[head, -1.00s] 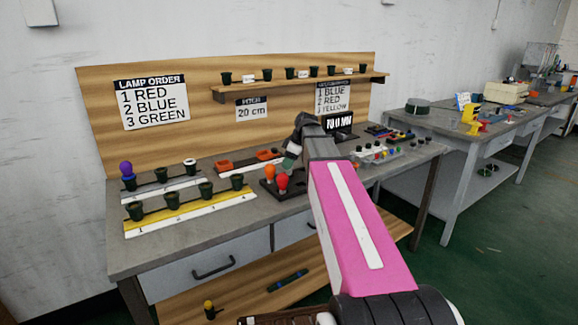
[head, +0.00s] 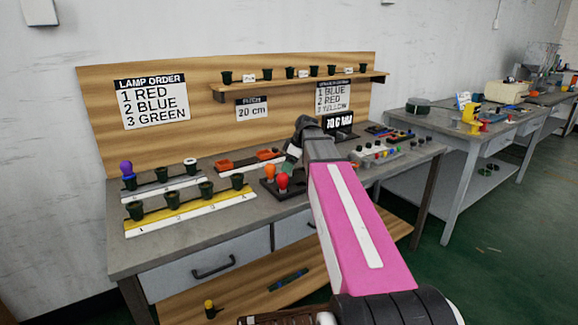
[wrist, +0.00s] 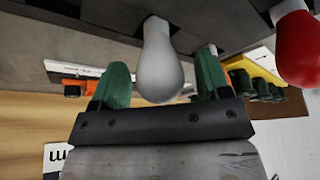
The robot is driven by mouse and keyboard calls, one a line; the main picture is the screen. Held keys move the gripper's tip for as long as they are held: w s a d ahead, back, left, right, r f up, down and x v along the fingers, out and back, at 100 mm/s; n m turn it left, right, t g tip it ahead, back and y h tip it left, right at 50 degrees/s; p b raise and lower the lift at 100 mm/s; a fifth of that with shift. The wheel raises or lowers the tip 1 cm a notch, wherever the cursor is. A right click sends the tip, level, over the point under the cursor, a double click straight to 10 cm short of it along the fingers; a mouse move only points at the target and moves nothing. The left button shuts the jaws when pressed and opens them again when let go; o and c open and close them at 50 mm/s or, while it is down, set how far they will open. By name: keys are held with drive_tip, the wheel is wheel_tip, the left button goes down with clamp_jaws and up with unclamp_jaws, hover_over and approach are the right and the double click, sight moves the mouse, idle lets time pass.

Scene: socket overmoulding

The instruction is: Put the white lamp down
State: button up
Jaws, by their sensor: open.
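The white lamp (wrist: 162,62) shows in the wrist view, where the scene appears upside down. Its narrow end meets the dark lamp holder (wrist: 215,22), and its round bulb lies between the two green fingers of my gripper (wrist: 165,80). The fingers are open, with a visible gap on each side of the bulb. A red lamp (wrist: 301,50) stands to the right. In the head view, the holder carries a red lamp (head: 283,181) and an orange lamp (head: 270,171). My gripper is just behind them, partly hidden by my arm; I cannot clearly make out the white lamp there.
A yellow-edged strip (head: 190,206) with several dark sockets lies to the left. Behind it, another strip (head: 160,187) has a purple lamp (head: 126,168) at its left end. Orange parts (head: 268,154) lie behind the holder. The bench front (head: 150,250) is clear.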

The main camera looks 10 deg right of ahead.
drive_tip(key=v, duration=1.1)
drive_tip(key=shift+s+d+r, duration=0.15)
drive_tip(key=shift+d+r, duration=0.05)
drive_tip(key=shift+r, duration=0.15)
drive_tip(key=shift+c, duration=0.3)
idle(0.5)
